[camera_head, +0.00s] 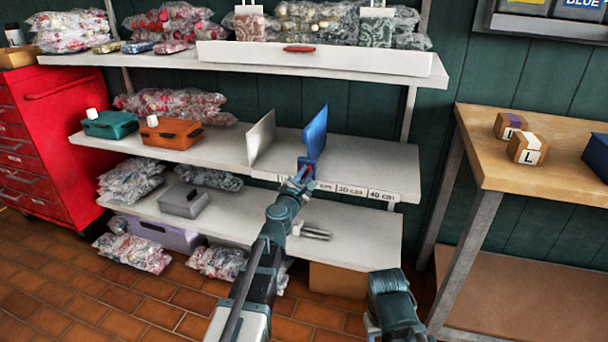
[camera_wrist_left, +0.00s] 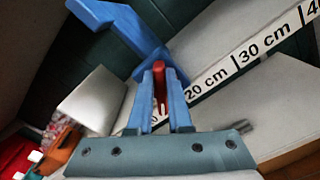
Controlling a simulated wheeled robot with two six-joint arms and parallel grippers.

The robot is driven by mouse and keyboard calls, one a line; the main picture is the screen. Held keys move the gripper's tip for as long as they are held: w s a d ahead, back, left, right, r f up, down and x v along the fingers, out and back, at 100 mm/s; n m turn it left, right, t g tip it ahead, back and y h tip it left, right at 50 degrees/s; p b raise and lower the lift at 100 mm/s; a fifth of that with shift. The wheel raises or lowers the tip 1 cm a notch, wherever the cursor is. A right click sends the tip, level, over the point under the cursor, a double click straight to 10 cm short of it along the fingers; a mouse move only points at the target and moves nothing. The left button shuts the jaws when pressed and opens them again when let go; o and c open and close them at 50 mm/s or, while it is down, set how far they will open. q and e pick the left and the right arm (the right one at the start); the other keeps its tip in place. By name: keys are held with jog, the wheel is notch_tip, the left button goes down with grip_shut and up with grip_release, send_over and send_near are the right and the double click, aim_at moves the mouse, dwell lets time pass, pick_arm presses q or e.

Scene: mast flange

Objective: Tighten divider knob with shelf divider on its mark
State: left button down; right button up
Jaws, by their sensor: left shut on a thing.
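The blue shelf divider (camera_head: 315,132) stands upright on the middle shelf, its base at the front edge; it also shows in the left wrist view (camera_wrist_left: 122,32). Its red knob (camera_wrist_left: 158,76) is at the front, between the blue fingers of my left gripper (camera_wrist_left: 160,84). My left gripper (camera_head: 304,174) is shut on the knob. The scale strip (camera_head: 352,190) on the shelf edge shows 20 cm just right of the fingers in the wrist view. The label left of them is partly hidden. The exact mark under the divider is covered. My right gripper is out of view.
A white divider plate (camera_head: 261,138) stands left of the blue one. Teal (camera_head: 110,125) and orange (camera_head: 171,134) boxes sit further left. The white upper shelf (camera_head: 400,62) hangs above. A wooden table (camera_head: 540,165) stands right. The middle shelf's right end is clear.

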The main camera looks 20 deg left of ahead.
pick_arm(q)
jog(key=shift+d+f+m+b, duration=0.15)
jog(key=shift+f+m+b, duration=0.05)
jog(key=shift+m, duration=1.45)
jog(key=shift+d+f+m+b, duration=0.1)
jog(key=shift+f+m+b, duration=0.15)
jog(key=shift+m, duration=1.35)
jog(key=shift+d+f+m+b, duration=0.15)
jog(key=shift+f+m, duration=0.05)
jog(key=shift+m, duration=1.45)
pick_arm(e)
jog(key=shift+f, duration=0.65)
pick_arm(q)
jog(key=c, duration=0.8)
grip_release()
jog(key=shift+c, duration=0.2)
jog(key=shift+s, duration=0.1)
